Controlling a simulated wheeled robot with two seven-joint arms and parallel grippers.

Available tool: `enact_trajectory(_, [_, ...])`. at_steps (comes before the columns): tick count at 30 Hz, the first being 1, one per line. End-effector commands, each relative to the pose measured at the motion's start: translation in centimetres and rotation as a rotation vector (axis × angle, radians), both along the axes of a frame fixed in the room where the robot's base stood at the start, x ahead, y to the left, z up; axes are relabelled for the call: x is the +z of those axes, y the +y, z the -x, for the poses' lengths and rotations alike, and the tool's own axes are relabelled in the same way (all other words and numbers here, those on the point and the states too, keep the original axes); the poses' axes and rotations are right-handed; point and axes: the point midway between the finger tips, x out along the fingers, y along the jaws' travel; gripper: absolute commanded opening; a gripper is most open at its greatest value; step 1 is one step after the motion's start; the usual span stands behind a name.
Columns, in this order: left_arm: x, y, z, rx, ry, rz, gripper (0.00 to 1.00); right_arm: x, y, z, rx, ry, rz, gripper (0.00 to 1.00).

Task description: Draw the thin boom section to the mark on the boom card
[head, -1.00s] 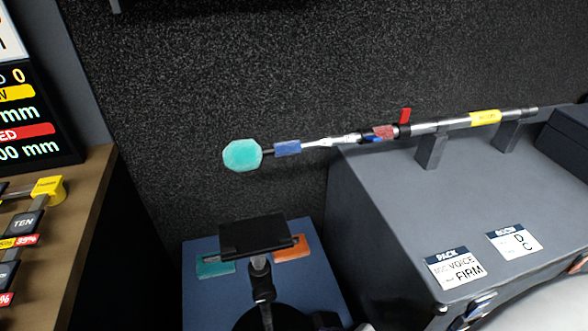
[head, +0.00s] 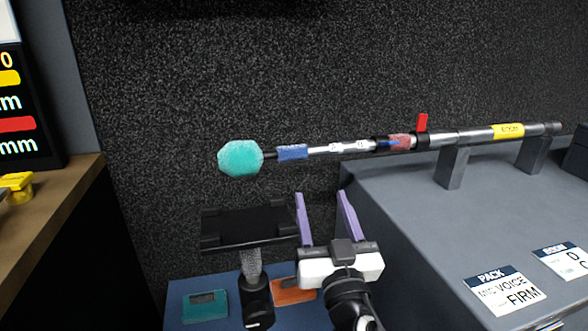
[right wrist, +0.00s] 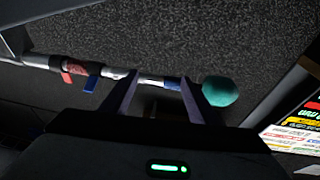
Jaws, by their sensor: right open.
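The boom pole (head: 480,136) lies level on two grey supports on a grey cabinet. Its thin section (head: 340,148) reaches left past the cabinet's edge, with a blue sleeve (head: 292,152) and a teal foam ball (head: 240,157) at its end. A red lever (head: 422,122) stands up at the joint, beside a red band (head: 400,142). My right gripper (head: 324,200) is open and empty, its purple fingers below the thin section. In the right wrist view the fingers (right wrist: 155,98) lie on either side of part of the thin section and blue sleeve. My left gripper is out of view.
A dark tray-like holder on a stand (head: 248,226) is just left of my right gripper. Cards (head: 508,291) lie on the cabinet top (head: 400,215). A wooden desk (head: 60,210) with a screen is at left. A dark speckled wall rises behind the boom.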

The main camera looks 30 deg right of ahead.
Motion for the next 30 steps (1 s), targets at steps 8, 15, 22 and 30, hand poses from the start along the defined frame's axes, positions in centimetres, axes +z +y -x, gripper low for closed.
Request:
enact_trajectory(8, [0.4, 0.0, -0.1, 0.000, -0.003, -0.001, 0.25, 3.7, 2.5, -1.9, 0.099, -0.116, 0.067, 0.55])
enact_trajectory(15, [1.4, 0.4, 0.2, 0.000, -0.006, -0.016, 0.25, 5.4, 1.6, -5.4, 0.098, -0.116, 0.070, 0.55])
enact_trajectory(22, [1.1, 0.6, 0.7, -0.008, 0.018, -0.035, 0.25, 6.7, 0.7, -8.9, 0.097, -0.114, 0.068, 0.55])
enact_trajectory(30, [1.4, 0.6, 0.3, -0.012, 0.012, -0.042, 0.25, 7.1, 0.3, -10.5, 0.098, -0.113, 0.066, 0.55])
